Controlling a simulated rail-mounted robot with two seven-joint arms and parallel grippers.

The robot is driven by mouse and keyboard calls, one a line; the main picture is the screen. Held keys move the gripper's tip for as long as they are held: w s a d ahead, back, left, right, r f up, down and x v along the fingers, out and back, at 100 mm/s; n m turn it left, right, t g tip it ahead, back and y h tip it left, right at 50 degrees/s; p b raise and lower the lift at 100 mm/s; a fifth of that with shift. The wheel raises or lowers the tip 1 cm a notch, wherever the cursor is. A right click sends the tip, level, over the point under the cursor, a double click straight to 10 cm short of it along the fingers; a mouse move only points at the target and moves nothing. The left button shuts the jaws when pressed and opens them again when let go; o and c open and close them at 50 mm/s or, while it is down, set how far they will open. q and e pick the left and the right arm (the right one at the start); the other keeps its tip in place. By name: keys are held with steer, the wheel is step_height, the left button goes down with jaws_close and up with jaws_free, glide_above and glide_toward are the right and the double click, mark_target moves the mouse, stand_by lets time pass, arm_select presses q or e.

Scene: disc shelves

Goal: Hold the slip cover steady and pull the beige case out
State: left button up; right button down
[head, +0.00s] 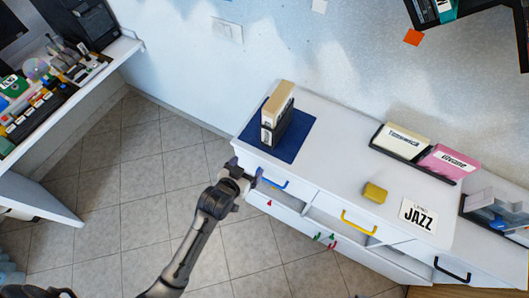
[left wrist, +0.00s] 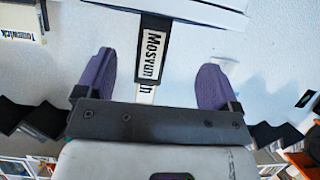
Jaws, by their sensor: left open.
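The beige case (head: 279,101) stands upright on a blue mat (head: 300,140) at the left end of the white cabinet. Its upper part shows above the black slip cover (head: 277,128), which surrounds its lower part. My left gripper (head: 246,174) is open and empty, in front of the cabinet's left corner, below and apart from the cover. In the left wrist view, the slip cover (left wrist: 155,24) and its label, reading roughly "Mosyun", appear between the two spread purple fingers (left wrist: 155,80). A pale labelled end of the case (left wrist: 145,95) shows there too. My right gripper is out of view.
Right of the mat stand a cream case (head: 402,140) and a pink case (head: 450,162) in black holders. A yellow block (head: 375,193) and a "JAZZ" card (head: 418,215) lie nearer the front. Drawers with coloured handles, one blue (head: 274,184), line the cabinet front.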

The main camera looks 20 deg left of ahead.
mark_target(266, 129)
arm_select(q)
step_height(266, 129, up, 6)
steer(key=w+t, duration=0.2)
steer(key=t, duration=0.3)
steer(key=shift+h, duration=0.3)
steer(key=w, duration=0.4)
steer(key=w+d+b, duration=0.1)
steer(key=w, duration=0.4)
steer(key=w+d, duration=0.1)
steer(key=w, duration=0.3)
steer(key=shift+w+f, duration=0.1)
steer(key=shift+w, duration=0.2)
steer(key=shift+c, duration=0.2)
steer(key=c, duration=1)
